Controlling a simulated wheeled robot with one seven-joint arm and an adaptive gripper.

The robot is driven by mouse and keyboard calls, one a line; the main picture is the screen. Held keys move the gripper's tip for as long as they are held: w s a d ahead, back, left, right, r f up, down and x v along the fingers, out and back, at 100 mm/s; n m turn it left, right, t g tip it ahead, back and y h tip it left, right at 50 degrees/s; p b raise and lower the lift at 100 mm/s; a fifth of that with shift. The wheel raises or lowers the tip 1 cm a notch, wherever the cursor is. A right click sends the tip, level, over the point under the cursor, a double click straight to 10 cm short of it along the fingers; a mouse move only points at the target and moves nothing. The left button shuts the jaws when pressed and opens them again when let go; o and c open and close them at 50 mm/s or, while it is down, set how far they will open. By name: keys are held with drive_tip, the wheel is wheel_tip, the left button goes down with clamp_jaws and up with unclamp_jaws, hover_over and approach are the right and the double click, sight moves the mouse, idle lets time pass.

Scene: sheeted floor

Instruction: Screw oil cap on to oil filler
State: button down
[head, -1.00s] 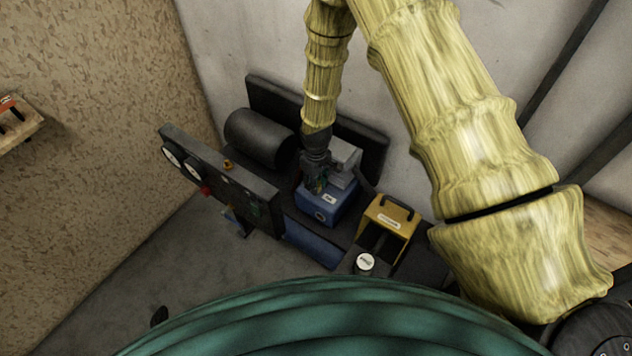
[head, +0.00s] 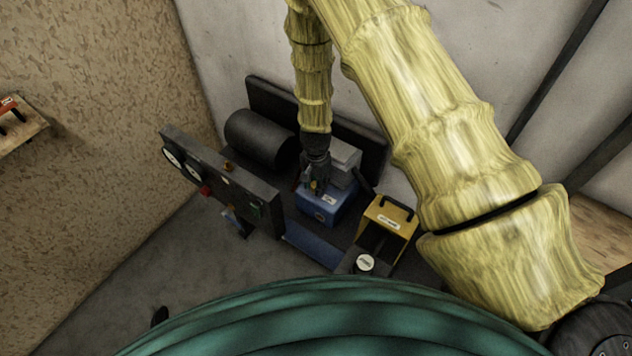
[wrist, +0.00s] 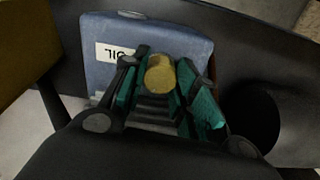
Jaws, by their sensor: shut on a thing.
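My gripper (wrist: 160,92) is shut on a round yellow oil cap (wrist: 160,74), held between its green finger pads. In the wrist view the cap is in front of the blue housing (wrist: 189,38), which has a white OIL label (wrist: 113,53). In the head view my gripper (head: 317,184) is over the top of the blue housing (head: 320,207), beside the grey block. The oil filler opening is not clearly visible; the gripper and cap may hide it. I cannot tell whether the cap touches the filler.
A yellow box with a black handle (head: 388,221) stands to the right of the blue housing. A dark panel with gauges (head: 222,181) stands at the left, with a black cylinder (head: 259,138) behind it. A white-topped canister (head: 365,263) stands in front. The wall is behind.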

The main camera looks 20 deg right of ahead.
drive_tip(key=shift+m, duration=0.3)
drive_tip(key=c, duration=1)
unclamp_jaws()
drive_tip(key=shift+c, duration=0.9)
